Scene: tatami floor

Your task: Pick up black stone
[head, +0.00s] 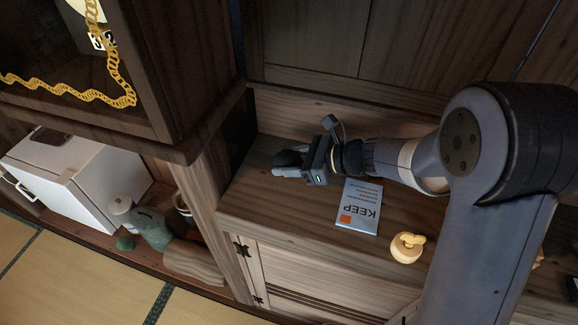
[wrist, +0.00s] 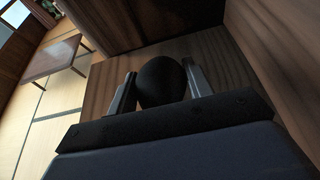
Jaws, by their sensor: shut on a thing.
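The black stone (wrist: 161,82) is a dark, rounded lump in the middle of the wrist view. My gripper (wrist: 160,88) has one finger on each side of it and is shut on it. In the head view my gripper (head: 285,165) is over the left part of the wooden cabinet top (head: 245,195), and the dark stone (head: 288,158) shows between its fingers. I cannot tell whether the stone touches the wood.
A dark wooden cabinet (head: 185,70) stands close on the left. A white box (head: 75,180) and a grey-green pot (head: 152,228) sit lower left.

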